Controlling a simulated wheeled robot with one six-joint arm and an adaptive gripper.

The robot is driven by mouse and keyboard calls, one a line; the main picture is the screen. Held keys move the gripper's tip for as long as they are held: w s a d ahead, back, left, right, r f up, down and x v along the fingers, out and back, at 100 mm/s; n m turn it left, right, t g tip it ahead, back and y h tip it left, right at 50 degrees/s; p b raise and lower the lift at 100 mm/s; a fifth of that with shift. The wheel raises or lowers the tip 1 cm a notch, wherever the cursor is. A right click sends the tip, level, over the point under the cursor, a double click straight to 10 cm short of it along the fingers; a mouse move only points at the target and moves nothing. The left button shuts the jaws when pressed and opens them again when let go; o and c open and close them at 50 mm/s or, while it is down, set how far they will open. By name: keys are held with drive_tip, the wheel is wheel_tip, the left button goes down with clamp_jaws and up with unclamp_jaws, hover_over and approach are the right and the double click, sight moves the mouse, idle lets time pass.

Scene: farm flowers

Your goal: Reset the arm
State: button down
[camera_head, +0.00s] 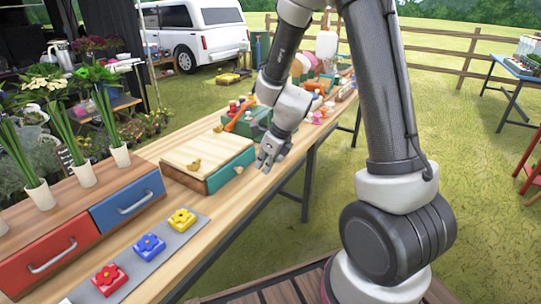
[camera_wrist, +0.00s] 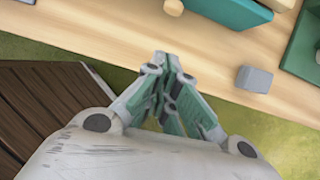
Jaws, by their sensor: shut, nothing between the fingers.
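My arm (camera_head: 392,110) rises at the right of the head view and bends down over the table's near edge. My gripper (camera_head: 265,163) hangs at that edge, close to the right end of a wooden box with a teal drawer (camera_head: 230,171). In the wrist view my gripper (camera_wrist: 163,60) has its fingertips together with nothing between them. The tips show over the edge of the wooden table (camera_wrist: 190,85).
A grey block (camera_wrist: 254,79) lies on the table in the wrist view. Red (camera_head: 109,278), blue (camera_head: 149,246) and yellow (camera_head: 182,219) flower blocks lie on a grey strip. A cabinet with red (camera_head: 50,258) and blue (camera_head: 128,203) drawers stands left.

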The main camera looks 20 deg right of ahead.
drive_tip(key=v, duration=0.5)
drive_tip(key=s+d+r+n+h, duration=0.1)
drive_tip(key=s+d+r+n, duration=0.4)
drive_tip(key=s+r+n, duration=0.4)
drive_tip(key=s+d+r+n+h, duration=0.1)
drive_tip(key=s+d+r+n, duration=0.3)
drive_tip(key=s+r+n, duration=0.5)
drive_tip(key=s+n, duration=0.5)
drive_tip(key=n, duration=0.5)
drive_tip(key=shift+s+d+t+h, duration=0.25)
drive_tip(key=shift+d+t+h, duration=0.05)
drive_tip(key=shift+d+h, duration=0.1)
